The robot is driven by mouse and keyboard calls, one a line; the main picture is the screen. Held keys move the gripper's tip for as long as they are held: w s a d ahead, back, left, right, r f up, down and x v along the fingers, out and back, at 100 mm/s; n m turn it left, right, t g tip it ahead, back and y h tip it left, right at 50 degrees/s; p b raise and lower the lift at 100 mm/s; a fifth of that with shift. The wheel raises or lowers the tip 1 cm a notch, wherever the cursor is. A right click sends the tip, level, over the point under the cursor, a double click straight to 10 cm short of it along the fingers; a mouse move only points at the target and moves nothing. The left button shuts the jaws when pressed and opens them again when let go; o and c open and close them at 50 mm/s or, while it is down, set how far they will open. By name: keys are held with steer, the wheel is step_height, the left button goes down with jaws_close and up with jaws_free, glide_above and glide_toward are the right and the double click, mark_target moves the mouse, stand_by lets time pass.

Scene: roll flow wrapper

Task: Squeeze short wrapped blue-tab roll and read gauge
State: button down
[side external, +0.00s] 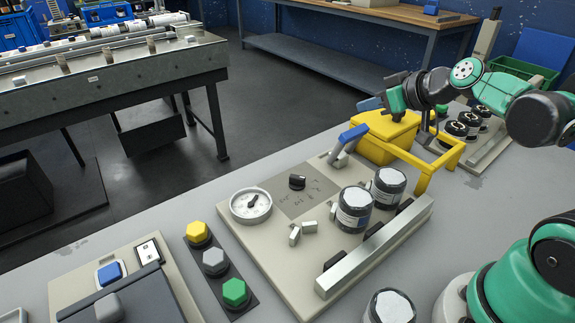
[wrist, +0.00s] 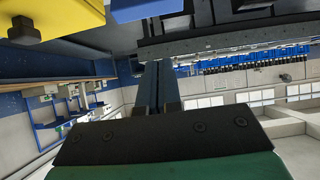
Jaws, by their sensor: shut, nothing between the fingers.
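A third roll (side external: 391,306) is cut off at the bottom edge. I cannot make out a blue tab on any of them. A round white gauge (side external: 251,205) with a dark needle sits at the panel's left; its reading is too small to tell. My gripper (side external: 364,104) is over the yellow bin, apart from the rolls. In the wrist view its fingers (wrist: 153,75) are together and empty.
A yellow bin (side external: 383,150) with a yellow frame (side external: 428,165) stands behind the panel. A blue-handled lever (side external: 350,138) rises at the panel's back, and a metal bar (side external: 375,247) runs along its right side. Yellow, grey and green buttons (side external: 214,262) stand at left.

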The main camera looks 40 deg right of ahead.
steer(key=shift+v, duration=1.45)
steer(key=shift+f, duration=0.1)
steer(key=s+a+f+g, duration=0.1)
steer(key=a, duration=0.1)
steer(key=s+a+f+g, duration=0.1)
steer(key=a, duration=0.2)
steer(key=s+a+f+g, duration=0.1)
steer(key=a+f, duration=0.1)
steer(key=shift+a+g+y, duration=0.2)
steer(key=shift+g+y, duration=0.1)
steer(key=shift+s+a+f+g, duration=0.15)
steer(key=shift+s+a+g, duration=0.1)
steer(key=shift+a+g, duration=0.05)
